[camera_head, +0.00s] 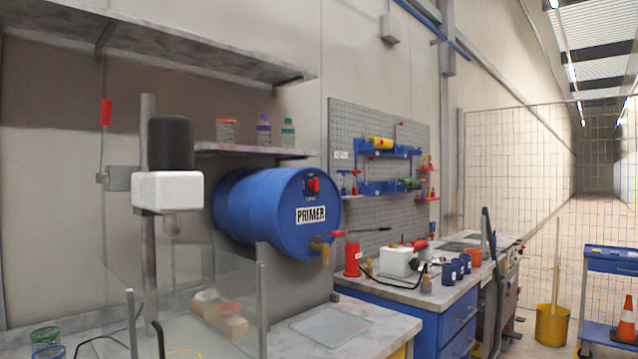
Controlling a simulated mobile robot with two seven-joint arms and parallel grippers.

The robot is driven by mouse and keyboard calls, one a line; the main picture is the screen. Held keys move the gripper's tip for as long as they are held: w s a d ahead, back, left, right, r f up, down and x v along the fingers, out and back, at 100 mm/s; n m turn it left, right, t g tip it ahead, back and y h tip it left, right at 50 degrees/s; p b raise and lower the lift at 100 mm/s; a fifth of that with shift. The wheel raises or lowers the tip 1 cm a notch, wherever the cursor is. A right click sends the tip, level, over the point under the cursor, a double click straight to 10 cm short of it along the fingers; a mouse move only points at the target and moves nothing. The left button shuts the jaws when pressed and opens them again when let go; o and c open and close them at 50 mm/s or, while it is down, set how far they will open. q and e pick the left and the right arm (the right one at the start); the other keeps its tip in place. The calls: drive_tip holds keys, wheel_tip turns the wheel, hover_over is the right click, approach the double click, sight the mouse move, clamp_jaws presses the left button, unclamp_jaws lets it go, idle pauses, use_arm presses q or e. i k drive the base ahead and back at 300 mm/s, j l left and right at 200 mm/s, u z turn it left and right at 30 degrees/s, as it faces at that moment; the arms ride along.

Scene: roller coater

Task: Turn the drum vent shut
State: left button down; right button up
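A blue drum (262,212) with a white PRIMER label lies on its side against the wall, its round end facing right and toward me. The drum vent (313,184) is a small red knob on a dark fitting near the top of that end. A small marking sits under it, too small to read. I cannot tell from here which way the vent is turned. A brass tap (319,248) with a red-tipped lever (338,233) sits low on the same end. Neither of my grippers is in view.
A post-mounted black and white machine (168,190) and clear panels (205,290) stand left of the drum. A shelf (250,151) with small bottles is above it. Right are a red can (352,258), a blue-drawered bench (440,325) and a pegboard (350,135).

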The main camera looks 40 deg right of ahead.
sight(312, 185)
drive_tip(key=l, duration=0.9)
drive_tip(key=i+l+u, duration=0.15)
drive_tip(key=l, duration=0.8)
